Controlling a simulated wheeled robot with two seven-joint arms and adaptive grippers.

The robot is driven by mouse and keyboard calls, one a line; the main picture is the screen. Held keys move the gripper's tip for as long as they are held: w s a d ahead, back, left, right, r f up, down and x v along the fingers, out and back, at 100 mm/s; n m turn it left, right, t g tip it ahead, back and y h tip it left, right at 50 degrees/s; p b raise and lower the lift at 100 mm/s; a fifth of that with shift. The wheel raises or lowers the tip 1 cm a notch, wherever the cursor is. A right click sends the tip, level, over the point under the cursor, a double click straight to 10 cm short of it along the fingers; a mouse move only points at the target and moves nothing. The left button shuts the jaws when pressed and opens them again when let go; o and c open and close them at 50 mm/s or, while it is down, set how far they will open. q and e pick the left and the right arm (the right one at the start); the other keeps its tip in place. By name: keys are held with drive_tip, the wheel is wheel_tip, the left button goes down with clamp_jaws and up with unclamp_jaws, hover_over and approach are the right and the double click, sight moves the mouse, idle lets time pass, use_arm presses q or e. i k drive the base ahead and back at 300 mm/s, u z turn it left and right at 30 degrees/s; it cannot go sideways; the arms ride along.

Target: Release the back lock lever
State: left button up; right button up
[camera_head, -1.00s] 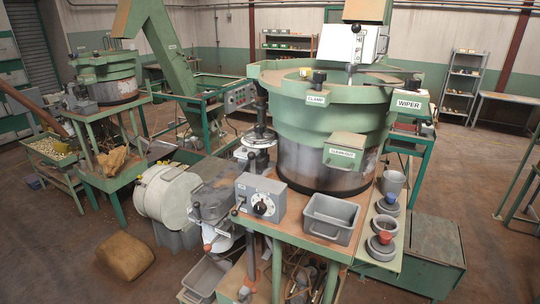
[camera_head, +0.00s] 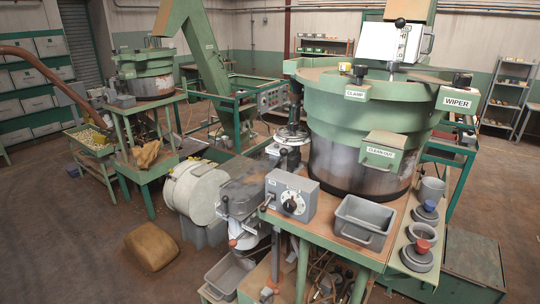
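No lever in view is labelled as the back lock lever, so I cannot tell which part it is. A large green-rimmed bowl feeder (camera_head: 372,115) stands on the bench, with plates reading CLAMP (camera_head: 355,93), WIPER (camera_head: 456,99) and CLEAN-OUT (camera_head: 382,151). Black knobs sit by the CLAMP and WIPER plates. Left of a grey dial box (camera_head: 291,196), a grey metal mechanism (camera_head: 241,202) hangs at the bench edge, with a small red-ended part (camera_head: 232,243) below it. Neither of my grippers shows.
A grey bin (camera_head: 361,222) and pots with blue and red knobs (camera_head: 418,255) stand on the bench. A pale drum (camera_head: 193,192) is left of it, and a brown sack (camera_head: 151,247) lies on the floor. The floor at lower left is clear.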

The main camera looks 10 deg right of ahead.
sight(284, 152)
drive_tip(key=z, duration=0.85)
drive_tip(key=k, duration=0.9)
drive_tip(key=u, duration=1.15)
drive_tip(key=i, duration=0.5)
drive_tip(key=u, duration=0.05)
